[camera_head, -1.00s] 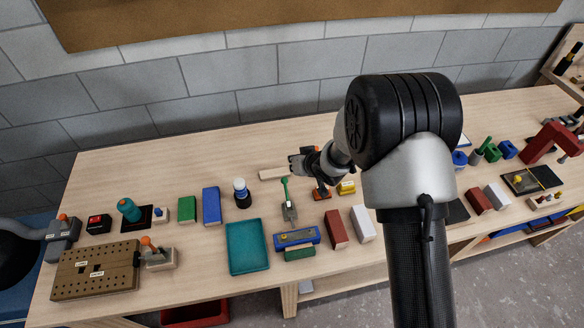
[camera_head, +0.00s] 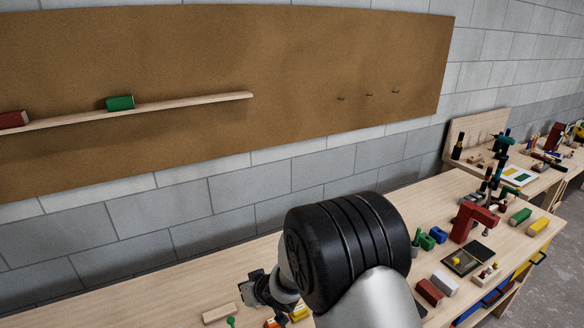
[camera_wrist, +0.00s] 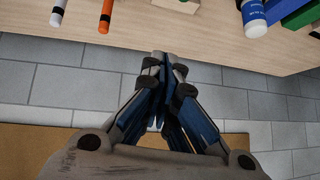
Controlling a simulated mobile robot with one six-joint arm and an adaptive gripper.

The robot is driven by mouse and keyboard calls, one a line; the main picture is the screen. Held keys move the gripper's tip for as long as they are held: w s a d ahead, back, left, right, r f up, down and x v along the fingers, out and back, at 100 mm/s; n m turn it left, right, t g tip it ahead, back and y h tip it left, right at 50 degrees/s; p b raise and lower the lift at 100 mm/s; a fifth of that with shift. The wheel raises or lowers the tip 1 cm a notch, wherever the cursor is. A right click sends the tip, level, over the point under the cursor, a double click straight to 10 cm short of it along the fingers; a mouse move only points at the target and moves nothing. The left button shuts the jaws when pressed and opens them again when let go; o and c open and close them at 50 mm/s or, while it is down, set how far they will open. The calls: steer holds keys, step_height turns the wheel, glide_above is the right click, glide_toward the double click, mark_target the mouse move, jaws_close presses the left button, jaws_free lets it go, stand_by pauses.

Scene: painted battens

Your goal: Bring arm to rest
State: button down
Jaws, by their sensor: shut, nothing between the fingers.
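My gripper (camera_wrist: 162,62) shows in the wrist view with its two fingers together and nothing between them. It hangs over the bench's back edge, with the grey block wall beyond it. In the head view my gripper (camera_head: 256,287) is low in the picture, partly hidden behind the black joint of my arm. It is above the wooden bench (camera_head: 150,290), near a pale wooden batten (camera_head: 220,313).
A cork board with a shelf (camera_head: 180,105) holds a green block (camera_head: 120,103) and a red block (camera_head: 14,120). Right of my arm stand a red bracket (camera_head: 470,220), a dark red block (camera_head: 429,292) and a white block (camera_head: 445,283). The wall (camera_head: 200,200) is close behind.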

steer(key=d+r+m+t+h+b, duration=0.1)
steer(key=d+r+h+b, duration=0.1)
steer(key=d+r, duration=0.3)
steer(key=d+r+m+h+b, duration=0.1)
steer(key=d+r+b, duration=0.15)
steer(key=d, duration=0.45)
steer(key=s+d+r+m+h+b, duration=0.1)
steer(key=s+d+r+b, duration=0.15)
steer(key=d, duration=0.25)
steer(key=s+d+r+m+h+b, duration=0.1)
steer(key=s+d+r+h, duration=0.1)
steer(key=s+d, duration=0.3)
steer(key=s+d+f+m+g+b, duration=0.1)
steer(key=s+d+b, duration=0.2)
steer(key=s, duration=0.9)
steer(key=s+d+f+m+g+b, duration=0.1)
steer(key=s+d, duration=0.4)
steer(key=s, duration=0.7)
steer(key=shift+s+d+f+m+g+b, duration=0.2)
steer(key=shift+s+f+m+g+b, duration=0.2)
steer(key=shift+b, duration=0.75)
steer(key=shift+w, duration=0.1)
